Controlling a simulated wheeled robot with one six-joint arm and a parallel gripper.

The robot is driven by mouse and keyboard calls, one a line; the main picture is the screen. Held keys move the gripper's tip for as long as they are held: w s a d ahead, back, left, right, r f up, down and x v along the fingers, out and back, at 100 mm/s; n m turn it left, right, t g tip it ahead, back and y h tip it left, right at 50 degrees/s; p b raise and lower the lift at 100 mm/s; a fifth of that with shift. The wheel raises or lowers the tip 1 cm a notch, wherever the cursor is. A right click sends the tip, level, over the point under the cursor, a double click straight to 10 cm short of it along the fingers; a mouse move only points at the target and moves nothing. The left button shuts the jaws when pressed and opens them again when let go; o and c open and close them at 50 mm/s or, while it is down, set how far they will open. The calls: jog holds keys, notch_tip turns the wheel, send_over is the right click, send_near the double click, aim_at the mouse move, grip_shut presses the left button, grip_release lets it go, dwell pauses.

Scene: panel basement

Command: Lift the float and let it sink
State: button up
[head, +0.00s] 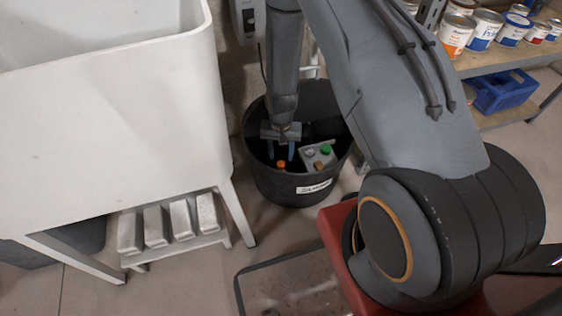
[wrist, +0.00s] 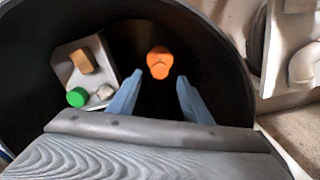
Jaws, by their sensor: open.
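The float looks to be the orange piece (head: 281,164) low inside a black round tub (head: 290,186). In the wrist view the orange piece (wrist: 159,62) lies ahead of my fingertips, roughly midway between them. My gripper (head: 280,150) reaches down into the tub from above. In the wrist view its two blue-grey fingers (wrist: 152,92) are spread apart with nothing between them. What lies under the orange piece is dark and cannot be made out.
Beside the orange piece in the tub is a grey panel (head: 322,150) with a green cap (head: 326,149) and a tan block. A white basin (head: 110,120) stands left, metal bars (head: 182,220) below it. Shelves with paint cans (head: 486,30) stand right.

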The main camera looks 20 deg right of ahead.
aim_at(281, 163)
jog(key=shift+f+b, duration=0.5)
jog(key=shift+f, duration=1.75)
grip_shut()
